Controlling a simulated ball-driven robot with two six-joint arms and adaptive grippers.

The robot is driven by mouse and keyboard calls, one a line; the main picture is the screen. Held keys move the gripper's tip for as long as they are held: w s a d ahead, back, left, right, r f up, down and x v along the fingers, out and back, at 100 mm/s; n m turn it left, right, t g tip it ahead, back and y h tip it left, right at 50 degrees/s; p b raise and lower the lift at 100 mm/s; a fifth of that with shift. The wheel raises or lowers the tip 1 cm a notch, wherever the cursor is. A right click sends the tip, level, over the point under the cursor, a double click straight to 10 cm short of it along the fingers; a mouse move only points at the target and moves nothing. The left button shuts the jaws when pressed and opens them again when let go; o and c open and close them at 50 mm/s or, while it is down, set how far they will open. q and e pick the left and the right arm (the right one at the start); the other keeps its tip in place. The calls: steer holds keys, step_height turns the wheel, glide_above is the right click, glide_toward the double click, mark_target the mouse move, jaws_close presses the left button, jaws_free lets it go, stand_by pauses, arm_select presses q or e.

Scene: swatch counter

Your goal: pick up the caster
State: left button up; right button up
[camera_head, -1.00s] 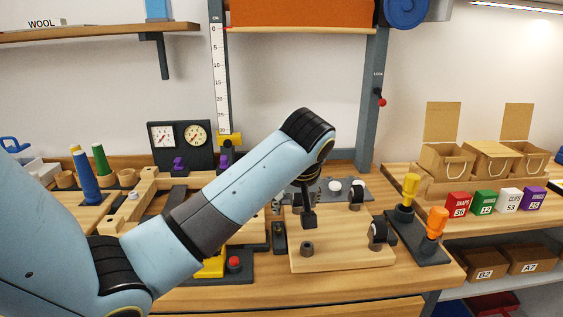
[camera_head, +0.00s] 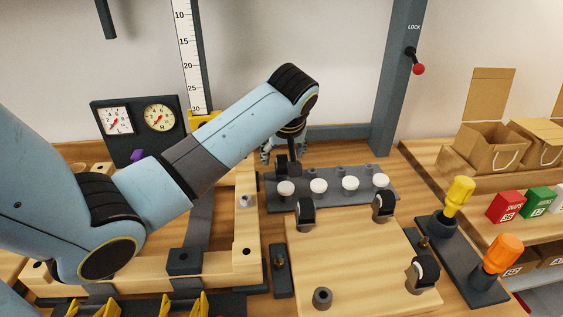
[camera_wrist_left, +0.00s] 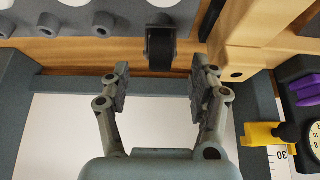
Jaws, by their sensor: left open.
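Three black-and-white casters show in the head view on the pale wooden board: one at the back left (camera_head: 307,209), one at the back right (camera_head: 384,207) and one at the front right (camera_head: 425,272). A grey socket (camera_head: 322,298) at the board's front left is empty. My left gripper (camera_head: 283,152) hangs beyond the left end of the grey rack, partly hidden by its own wrist. In the left wrist view its fingers (camera_wrist_left: 161,88) are open with nothing between them. A dark caster (camera_wrist_left: 161,48) stands just beyond the fingertips, apart from them. My right gripper is not in view.
The grey rack (camera_head: 330,199) holds several white-capped pieces behind the board. A wooden frame (camera_head: 246,240) lies at the left. A stand with yellow (camera_head: 458,194) and orange (camera_head: 503,252) handles is at the right. A grey post (camera_head: 398,75) rises behind.

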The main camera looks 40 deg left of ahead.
mark_target(281, 163)
arm_select(q)
steer(key=x, duration=0.7)
steer(key=shift+r, duration=0.1)
jaws_close()
